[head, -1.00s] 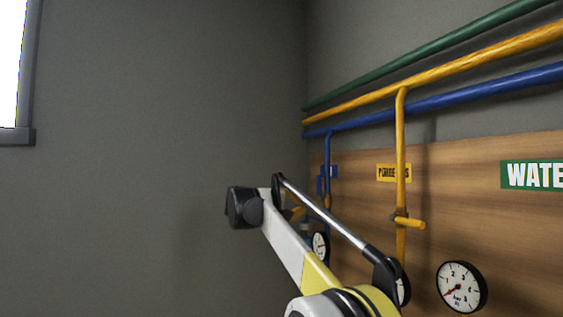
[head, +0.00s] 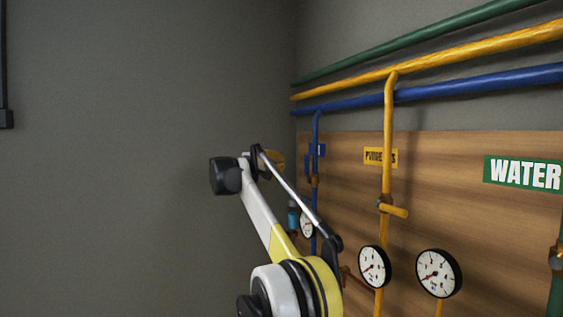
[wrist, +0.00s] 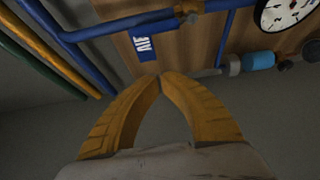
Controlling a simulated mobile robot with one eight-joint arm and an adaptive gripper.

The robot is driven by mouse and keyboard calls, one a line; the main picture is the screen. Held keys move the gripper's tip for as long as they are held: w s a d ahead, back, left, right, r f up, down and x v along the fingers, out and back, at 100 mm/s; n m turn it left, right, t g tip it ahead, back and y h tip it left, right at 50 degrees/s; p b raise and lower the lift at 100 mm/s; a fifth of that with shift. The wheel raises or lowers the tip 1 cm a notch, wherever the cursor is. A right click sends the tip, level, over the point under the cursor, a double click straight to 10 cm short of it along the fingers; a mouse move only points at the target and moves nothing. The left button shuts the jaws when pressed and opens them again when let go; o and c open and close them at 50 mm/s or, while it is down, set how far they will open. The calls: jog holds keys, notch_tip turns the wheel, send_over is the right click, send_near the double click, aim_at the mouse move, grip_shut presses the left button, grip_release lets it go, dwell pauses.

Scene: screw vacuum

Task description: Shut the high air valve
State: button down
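The blue air pipe (head: 317,135) drops from the blue overhead pipe, beside the blue air label, partly hidden by my arm. A small brass fitting, apparently the high air valve (head: 314,181), sits on it; its handle position is unclear. In the wrist view a brass fitting (wrist: 187,9) shows on the blue pipe at the top edge. The blue AIR label (wrist: 145,45) is just beyond my fingertips. My gripper (wrist: 161,77) has its yellow fingers together at the tips, holding nothing visible. In the head view my gripper (head: 274,161) is partly behind my arm, left of the valve.
The yellow purge gas pipe (head: 388,135) with its yellow valve handle (head: 393,209) stands to the right. Gauges (head: 374,266) (head: 438,273) sit low on the wooden panel (head: 450,200). A blue cylindrical part (wrist: 258,60) is near a gauge (wrist: 287,12). The left wall area is clear.

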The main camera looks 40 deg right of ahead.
aim_at(307, 168)
jog(key=p+x, duration=0.4)
jog(key=x, duration=0.3)
jog(key=shift+s+b, duration=0.5)
jog(key=shift+s, duration=1.5)
